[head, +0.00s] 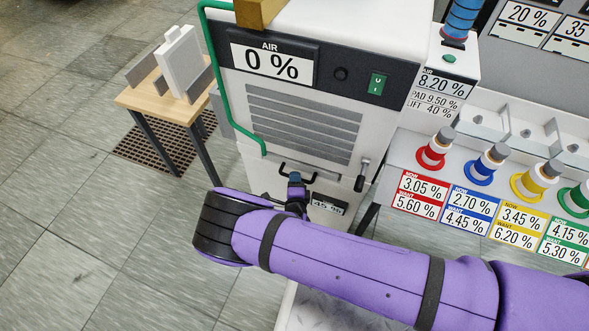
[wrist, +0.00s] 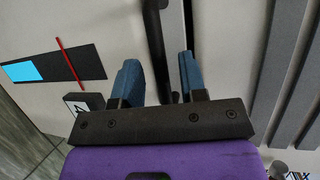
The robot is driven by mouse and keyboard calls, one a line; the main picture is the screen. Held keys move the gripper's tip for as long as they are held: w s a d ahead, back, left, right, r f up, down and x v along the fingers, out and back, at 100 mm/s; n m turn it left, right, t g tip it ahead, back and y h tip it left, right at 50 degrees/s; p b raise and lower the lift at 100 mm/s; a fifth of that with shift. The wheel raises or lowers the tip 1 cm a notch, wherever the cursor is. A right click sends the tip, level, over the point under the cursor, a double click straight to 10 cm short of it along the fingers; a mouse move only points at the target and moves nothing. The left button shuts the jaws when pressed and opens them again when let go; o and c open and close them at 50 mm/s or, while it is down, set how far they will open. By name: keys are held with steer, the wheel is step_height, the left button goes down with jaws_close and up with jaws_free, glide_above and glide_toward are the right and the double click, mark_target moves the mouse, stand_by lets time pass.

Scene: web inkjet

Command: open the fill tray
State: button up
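The white cabinet's lower front has a black bar handle (head: 284,167), which I take to be the fill tray's; the tray front's outline is hard to make out. My gripper (head: 295,178) is at this handle, and my arm hides part of the front below. In the wrist view, the two blue fingers of my gripper (wrist: 158,72) stand apart. The black handle (wrist: 156,45) runs into the gap between them, with visible space on both sides. I see no finger pressed on it. The panel around the handle looks flush, with a dark seam beside it.
The cabinet carries an AIR 0 % display (head: 268,63), a green switch (head: 377,84) and a grey lever (head: 362,176) right of the handle. A small wooden table (head: 150,100) stands at left. Colored valves with percent labels (head: 420,195) line the right.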

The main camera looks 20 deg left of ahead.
steer(key=shift+x, duration=0.85)
jaws_close()
steer(key=s, duration=1.1)
steer(key=shift+s+a, duration=0.4)
steer(key=shift+a, duration=0.1)
jaws_free()
